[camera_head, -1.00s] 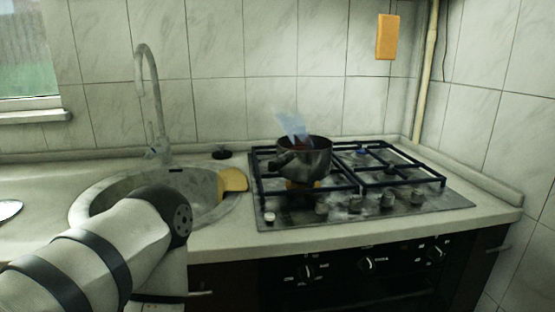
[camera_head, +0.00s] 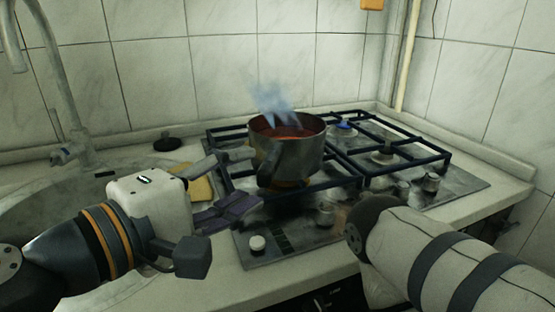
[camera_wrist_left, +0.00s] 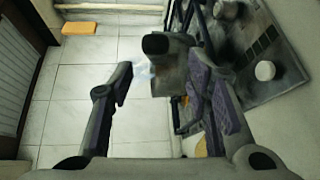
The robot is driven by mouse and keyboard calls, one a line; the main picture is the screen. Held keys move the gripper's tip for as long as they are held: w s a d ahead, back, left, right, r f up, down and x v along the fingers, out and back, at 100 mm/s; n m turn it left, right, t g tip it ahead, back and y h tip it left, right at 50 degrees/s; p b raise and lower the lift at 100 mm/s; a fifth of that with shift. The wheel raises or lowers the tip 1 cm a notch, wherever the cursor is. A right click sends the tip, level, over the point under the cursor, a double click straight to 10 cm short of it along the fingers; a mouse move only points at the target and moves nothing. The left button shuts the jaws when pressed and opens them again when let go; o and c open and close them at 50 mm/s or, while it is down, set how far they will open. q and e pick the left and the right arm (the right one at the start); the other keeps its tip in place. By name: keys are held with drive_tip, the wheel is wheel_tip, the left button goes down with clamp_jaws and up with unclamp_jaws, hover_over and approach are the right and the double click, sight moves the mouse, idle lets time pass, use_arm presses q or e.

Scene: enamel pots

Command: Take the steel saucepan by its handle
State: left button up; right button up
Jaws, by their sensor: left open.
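The steel saucepan (camera_head: 306,154) with reddish contents stands on the left part of the gas hob, and bluish steam rises from it. In the left wrist view the handle's rounded end (camera_wrist_left: 157,43) shows ahead, across the gap between the two fingers. My left gripper (camera_head: 246,180) is open just left of the pan, its purple-padded fingers apart. It also shows open in the wrist view (camera_wrist_left: 160,75). I cannot tell whether a finger touches the pan. My right gripper is out of view.
The hob (camera_head: 455,186) has black grates and front knobs. The sink (camera_head: 30,205) lies at the left, with a yellow sponge (camera_head: 201,188) at its edge. A black round item (camera_head: 167,144) lies behind. My right forearm crosses the lower right.

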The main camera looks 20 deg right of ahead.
sight(265, 157)
use_arm(q)
drive_tip(key=x, duration=0.6)
drive_tip(key=shift+r, duration=0.2)
drive_tip(key=shift+a, duration=0.1)
clamp_jaws()
drive_tip(key=shift+w+r, duration=0.1)
drive_tip(key=shift+r, duration=0.05)
